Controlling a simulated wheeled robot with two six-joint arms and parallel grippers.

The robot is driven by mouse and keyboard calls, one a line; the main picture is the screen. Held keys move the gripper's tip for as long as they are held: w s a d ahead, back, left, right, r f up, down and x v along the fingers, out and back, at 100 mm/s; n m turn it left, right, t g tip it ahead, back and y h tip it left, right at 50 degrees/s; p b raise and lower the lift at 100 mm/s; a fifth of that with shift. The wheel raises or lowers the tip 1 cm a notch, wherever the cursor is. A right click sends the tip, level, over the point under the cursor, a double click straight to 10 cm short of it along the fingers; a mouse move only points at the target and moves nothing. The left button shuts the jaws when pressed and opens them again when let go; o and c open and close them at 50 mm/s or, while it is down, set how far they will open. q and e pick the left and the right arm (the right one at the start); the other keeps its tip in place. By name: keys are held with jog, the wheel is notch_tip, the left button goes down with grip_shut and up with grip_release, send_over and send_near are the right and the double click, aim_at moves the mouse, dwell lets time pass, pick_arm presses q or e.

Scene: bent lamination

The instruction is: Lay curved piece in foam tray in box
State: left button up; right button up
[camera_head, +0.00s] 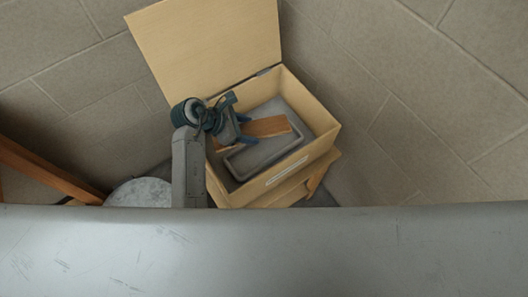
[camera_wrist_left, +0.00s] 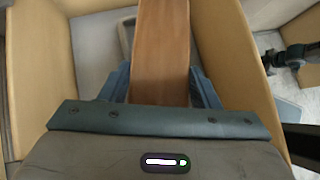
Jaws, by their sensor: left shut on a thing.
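The curved wooden piece (camera_head: 268,126) is brown and long, and it slants across the inside of the open box (camera_head: 328,140). My left gripper (camera_head: 241,130) is over the box and shut on this piece near its left end. In the left wrist view the piece (camera_wrist_left: 160,50) runs straight out between the blue fingers. The grey foam tray (camera_head: 258,163) lies in the box, below and in front of the piece. Whether the piece touches the tray cannot be told. Part of the tray (camera_wrist_left: 125,38) shows beside the piece in the wrist view.
The box lid (camera_head: 208,45) stands open at the back. The box's side walls (camera_wrist_left: 38,70) are close on both sides of my left gripper. The box rests on a wooden support (camera_head: 316,175). A round grey top (camera_head: 140,193) is at the left. Tiled floor lies around.

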pick_arm(q)
jog(key=shift+m+g, duration=0.3)
jog(key=shift+m, duration=0.1)
jog(key=f, duration=0.3)
jog(key=d+f, duration=0.1)
jog(key=f, duration=0.6)
jog(key=shift+s+d+p, duration=0.15)
jog(key=shift+d+p, duration=0.05)
jog(key=shift+p, duration=0.2)
jog(key=shift+f, duration=0.3)
pick_arm(e)
jog(key=shift+d+r, duration=0.2)
jog(key=shift+d, duration=0.05)
pick_arm(q)
jog(key=shift+f+b, duration=0.3)
jog(key=shift+f, duration=0.1)
jog(key=o, duration=1.1)
pick_arm(e)
jog(key=shift+w+a+f, duration=0.15)
jog(key=shift+w+a, duration=0.25)
